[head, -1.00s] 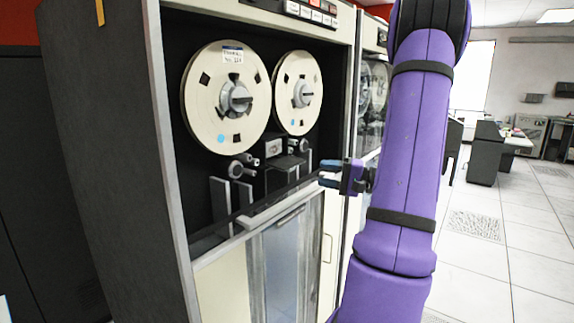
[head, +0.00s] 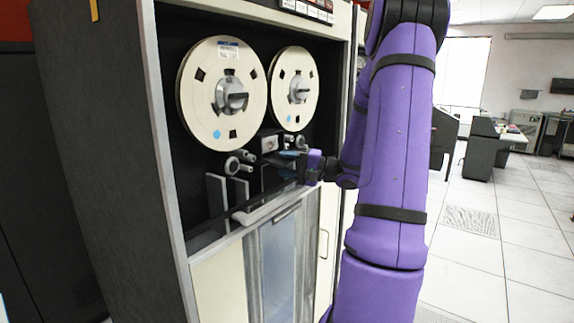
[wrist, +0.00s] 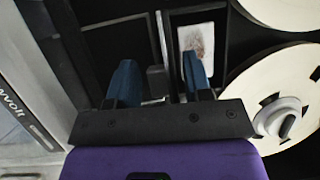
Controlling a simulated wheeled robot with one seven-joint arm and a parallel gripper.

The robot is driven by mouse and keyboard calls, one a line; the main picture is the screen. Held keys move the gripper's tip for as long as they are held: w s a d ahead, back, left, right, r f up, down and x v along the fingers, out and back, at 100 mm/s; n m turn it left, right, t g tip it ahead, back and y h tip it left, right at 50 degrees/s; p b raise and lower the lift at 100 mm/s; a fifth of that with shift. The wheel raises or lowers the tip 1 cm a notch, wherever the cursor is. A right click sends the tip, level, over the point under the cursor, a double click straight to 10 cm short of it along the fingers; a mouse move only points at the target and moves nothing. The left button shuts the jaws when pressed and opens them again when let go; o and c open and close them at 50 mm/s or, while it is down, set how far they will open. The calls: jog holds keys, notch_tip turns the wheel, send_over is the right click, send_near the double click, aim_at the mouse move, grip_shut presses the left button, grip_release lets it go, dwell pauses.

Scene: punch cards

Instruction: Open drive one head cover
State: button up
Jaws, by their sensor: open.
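The tape drive cabinet (head: 160,130) stands at the left in the head view, with two cream reels, the left reel (head: 222,93) and the right reel (head: 294,89). Below and between the reels is the head assembly with a small light plate (head: 268,144), partly behind my gripper. My gripper (head: 290,157) is in front of the head area, its blue fingertips pointing left into the drive. In the wrist view my gripper (wrist: 160,80) has its two blue fingers apart. A light plate with a grey smudge (wrist: 197,50) lies behind the right finger. I cannot tell whether the fingers touch the cover.
A guide roller (head: 233,166) sits left of the head assembly. A frame ledge (head: 270,208) and a glass panel (head: 283,260) lie below my gripper. A second drive stands behind my arm. Open tiled floor (head: 490,260) is at the right.

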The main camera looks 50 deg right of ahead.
jog(key=c, duration=0.8)
jog(key=shift+s+r+m+g+h, duration=0.15)
jog(key=shift+r+m+g+h, duration=0.3)
jog(key=shift+g, duration=0.65)
jog(key=shift+f, duration=0.1)
jog(key=o, duration=0.8)
jog(key=shift+s, duration=0.1)
jog(key=v, duration=1)
jog(key=shift+s+d, duration=0.15)
jog(key=shift+s, duration=0.15)
